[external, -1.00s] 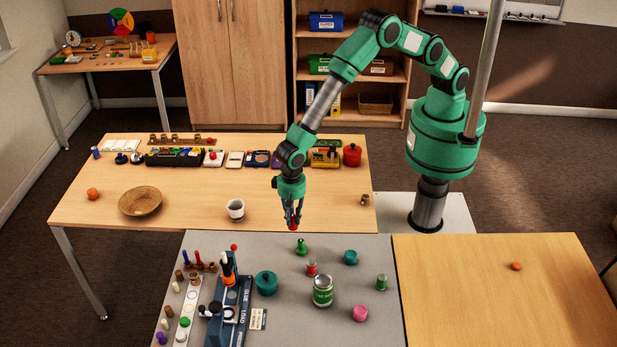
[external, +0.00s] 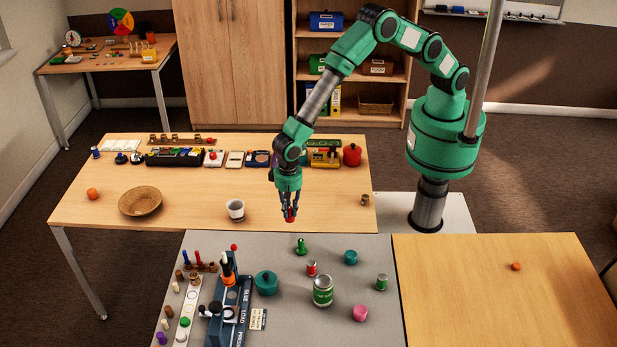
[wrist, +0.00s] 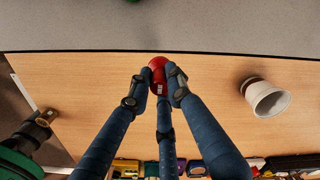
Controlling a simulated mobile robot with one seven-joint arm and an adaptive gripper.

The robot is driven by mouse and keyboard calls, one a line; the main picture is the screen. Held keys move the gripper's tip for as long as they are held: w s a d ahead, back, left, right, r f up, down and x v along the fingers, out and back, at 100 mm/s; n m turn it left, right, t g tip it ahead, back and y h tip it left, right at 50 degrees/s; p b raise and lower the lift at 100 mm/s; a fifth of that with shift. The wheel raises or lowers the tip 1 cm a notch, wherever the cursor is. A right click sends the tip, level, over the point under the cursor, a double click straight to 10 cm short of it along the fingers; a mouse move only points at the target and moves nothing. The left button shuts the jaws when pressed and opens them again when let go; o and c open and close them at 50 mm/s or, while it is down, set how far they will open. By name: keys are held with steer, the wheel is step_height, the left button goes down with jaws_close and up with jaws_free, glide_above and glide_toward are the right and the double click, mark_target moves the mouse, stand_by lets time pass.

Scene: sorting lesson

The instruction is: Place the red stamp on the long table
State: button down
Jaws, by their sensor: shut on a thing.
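My gripper (external: 290,208) is shut on a small red object, seemingly the red stamp (external: 290,215). In the wrist view the stamp's round red top (wrist: 157,63) shows between the fingertips of my gripper (wrist: 158,78); a small white label shows below it. The fingers hide part of it. The long table (external: 180,205) has a light wood top. The stamp is over the front right part of this table, near its edge with the grey table. The gap beneath the stamp is hard to judge.
A row of stamps, boxes and a red pot (external: 352,155) lines the table's back. The grey table (external: 350,275) in front holds several pieces and a press. Bare wood surrounds my gripper.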

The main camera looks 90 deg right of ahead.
steer(key=w+d+r+n+p, duration=0.1)
steer(key=d+r+n, duration=0.1)
steer(key=d, duration=1)
steer(key=d+r+n+p, duration=0.1)
steer(key=d+r+n, duration=0.15)
steer(key=d, duration=1.05)
steer(key=w+d+r+n+p, duration=0.1)
steer(key=d+r+n, duration=0.15)
steer(key=d, duration=0.95)
steer(key=s+d+r+n+p, duration=0.1)
steer(key=s+d, duration=0.4)
steer(key=d, duration=0.7)
steer(key=shift+r+n, duration=0.6)
steer(key=shift+r, duration=0.1)
